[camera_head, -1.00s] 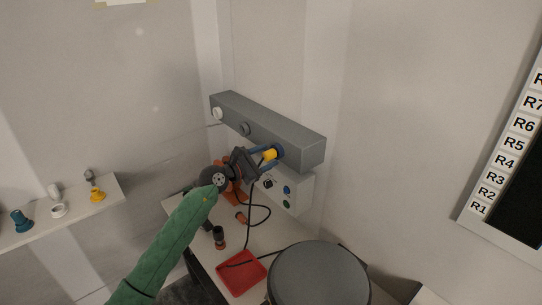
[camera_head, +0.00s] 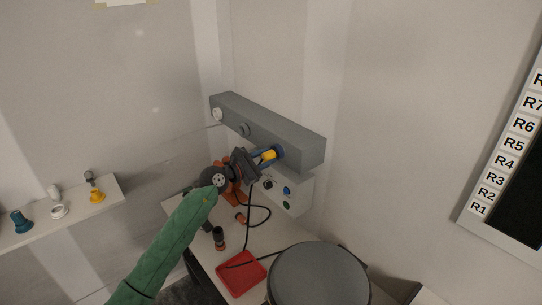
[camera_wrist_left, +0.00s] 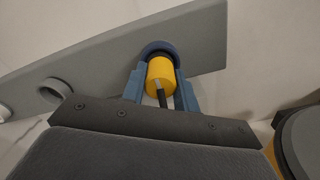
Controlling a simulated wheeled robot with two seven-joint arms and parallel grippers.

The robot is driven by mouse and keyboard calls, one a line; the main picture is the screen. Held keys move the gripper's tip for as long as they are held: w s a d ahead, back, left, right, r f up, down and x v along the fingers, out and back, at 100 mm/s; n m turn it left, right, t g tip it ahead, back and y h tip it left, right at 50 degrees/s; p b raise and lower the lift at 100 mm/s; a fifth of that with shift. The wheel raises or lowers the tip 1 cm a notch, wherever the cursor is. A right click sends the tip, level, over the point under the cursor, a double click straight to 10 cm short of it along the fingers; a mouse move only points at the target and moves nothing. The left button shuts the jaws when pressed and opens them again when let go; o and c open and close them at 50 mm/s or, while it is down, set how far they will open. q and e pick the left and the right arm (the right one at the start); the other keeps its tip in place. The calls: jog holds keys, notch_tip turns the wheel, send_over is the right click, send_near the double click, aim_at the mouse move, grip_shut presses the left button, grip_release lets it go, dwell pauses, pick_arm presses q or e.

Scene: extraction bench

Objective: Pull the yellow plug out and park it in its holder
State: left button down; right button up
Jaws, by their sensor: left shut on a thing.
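The yellow plug (camera_head: 268,155) sits at the right part of the long grey socket box (camera_head: 300,143) on the wall. In the left wrist view the plug (camera_wrist_left: 160,74) stands in a blue round socket collar (camera_wrist_left: 160,47), with a dark cable at its near end. My left gripper (camera_head: 264,156) has its blue fingers on both sides of the plug and is shut on it; the fingers also show in the left wrist view (camera_wrist_left: 160,92). A yellow piece (camera_head: 97,196) stands on the white shelf at left; I cannot tell whether it is the holder. My right gripper is not in view.
The white shelf (camera_head: 30,236) also carries a blue piece (camera_head: 22,220) and white pieces. Below are a red tray (camera_head: 240,272), a round grey lid (camera_head: 318,275) and a small control box (camera_head: 295,192). A dark cable hangs by the gripper.

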aim_at(263, 158)
pick_arm(q)
jog(key=shift+s+a, duration=0.2)
jog(key=shift+a, duration=0.15)
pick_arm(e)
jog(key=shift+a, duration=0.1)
pick_arm(q)
jog(key=shift+s+a, duration=0.15)
jog(key=shift+a, duration=0.05)
jog(key=shift+s+a, duration=0.4)
jog(key=shift+a, duration=0.1)
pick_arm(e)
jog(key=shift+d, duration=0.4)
pick_arm(q)
jog(key=shift+v, duration=0.9)
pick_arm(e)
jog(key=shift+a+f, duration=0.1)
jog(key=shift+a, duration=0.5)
pick_arm(q)
jog(key=shift+s+a, duration=0.1)
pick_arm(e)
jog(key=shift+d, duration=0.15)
